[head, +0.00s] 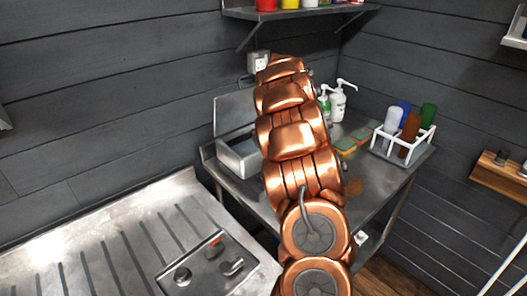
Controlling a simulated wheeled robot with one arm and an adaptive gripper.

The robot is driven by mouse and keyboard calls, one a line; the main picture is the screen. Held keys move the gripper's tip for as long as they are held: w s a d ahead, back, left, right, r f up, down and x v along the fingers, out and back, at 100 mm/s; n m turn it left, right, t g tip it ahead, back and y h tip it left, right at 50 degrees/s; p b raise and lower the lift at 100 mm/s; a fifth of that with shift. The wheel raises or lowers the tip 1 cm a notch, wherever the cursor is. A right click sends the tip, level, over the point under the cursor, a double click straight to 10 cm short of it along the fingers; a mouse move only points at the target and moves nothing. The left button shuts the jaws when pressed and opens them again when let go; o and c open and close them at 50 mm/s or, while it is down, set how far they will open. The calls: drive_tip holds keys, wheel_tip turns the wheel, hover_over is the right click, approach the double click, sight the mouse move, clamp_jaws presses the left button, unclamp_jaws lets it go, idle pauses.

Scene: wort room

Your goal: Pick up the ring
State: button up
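I cannot clearly pick out the ring. A shallow metal tray (166,279) lies on the ribbed steel drainboard at the lower left. It holds a round metal piece (182,277), which may be the ring, another small metal piece (231,267) and a small red-tipped piece (214,240). They are too small to name surely. My copper arm rises through the middle of the head view, over the steel table. My gripper is not visible, and neither is what it may hold. The arm hides part of the table behind it.
The steel table (372,200) behind bears an open metal box (243,160), white pump bottles (338,103), sponges (345,146) and a white rack (381,154) of colored bottles. A shelf (290,13) hangs above. A wooden ledge (497,178) is at right.

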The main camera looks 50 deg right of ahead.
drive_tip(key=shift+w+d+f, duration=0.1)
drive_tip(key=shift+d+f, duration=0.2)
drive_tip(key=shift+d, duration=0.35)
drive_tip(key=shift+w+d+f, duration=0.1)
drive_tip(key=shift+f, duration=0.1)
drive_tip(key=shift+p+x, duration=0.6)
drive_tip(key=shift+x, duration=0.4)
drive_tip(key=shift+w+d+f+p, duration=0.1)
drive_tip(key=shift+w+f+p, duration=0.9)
drive_tip(key=shift+p, duration=0.15)
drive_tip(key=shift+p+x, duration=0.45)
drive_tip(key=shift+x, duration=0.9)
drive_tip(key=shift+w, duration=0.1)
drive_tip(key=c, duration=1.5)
